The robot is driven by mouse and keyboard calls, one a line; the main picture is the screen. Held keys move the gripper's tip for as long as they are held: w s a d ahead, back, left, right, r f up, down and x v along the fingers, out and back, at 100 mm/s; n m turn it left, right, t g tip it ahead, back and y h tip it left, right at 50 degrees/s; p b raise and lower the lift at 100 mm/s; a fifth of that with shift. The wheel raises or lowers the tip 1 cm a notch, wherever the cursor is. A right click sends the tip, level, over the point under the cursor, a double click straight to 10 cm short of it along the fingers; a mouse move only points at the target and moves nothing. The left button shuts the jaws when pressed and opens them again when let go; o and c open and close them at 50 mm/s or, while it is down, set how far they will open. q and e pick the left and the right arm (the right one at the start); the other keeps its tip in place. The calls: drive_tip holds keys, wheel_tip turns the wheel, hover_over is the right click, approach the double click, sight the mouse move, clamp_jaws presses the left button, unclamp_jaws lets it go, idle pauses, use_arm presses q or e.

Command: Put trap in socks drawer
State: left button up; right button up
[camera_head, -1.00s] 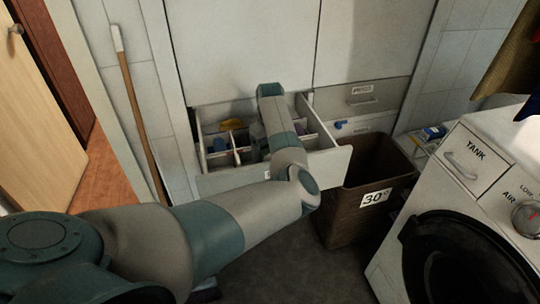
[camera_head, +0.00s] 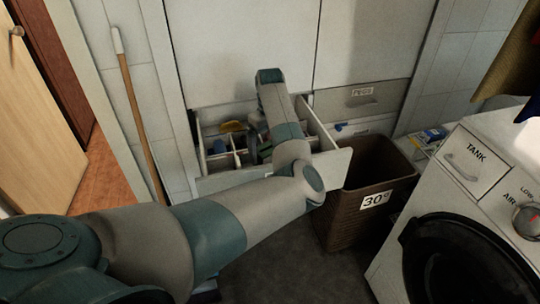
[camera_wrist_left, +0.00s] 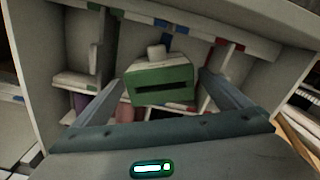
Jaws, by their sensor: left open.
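The socks drawer (camera_head: 333,163) is pulled open, with dividers making several compartments. My left gripper (camera_head: 258,143) is over the drawer's middle, partly hidden by its own arm. In the left wrist view its two fingers (camera_wrist_left: 160,85) are spread apart. The trap (camera_wrist_left: 160,84), a green and white box with a dark slot and a small pale knob on top, shows between the fingers, with visible gaps on both sides. It appears within the drawer's outline; I cannot tell whether it touches the bottom. The trap is not clear in the head view. My right gripper is not in view.
A brown basket (camera_head: 340,222) labelled 30° stands right of the drawer. A washing machine (camera_head: 440,235) is at the lower right. A wooden stick (camera_head: 139,120) leans on the tiled wall at left.

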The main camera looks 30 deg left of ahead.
use_arm(q)
wheel_tip(320, 180, up, 7)
idle(0.3)
drive_tip(key=shift+r, duration=0.1)
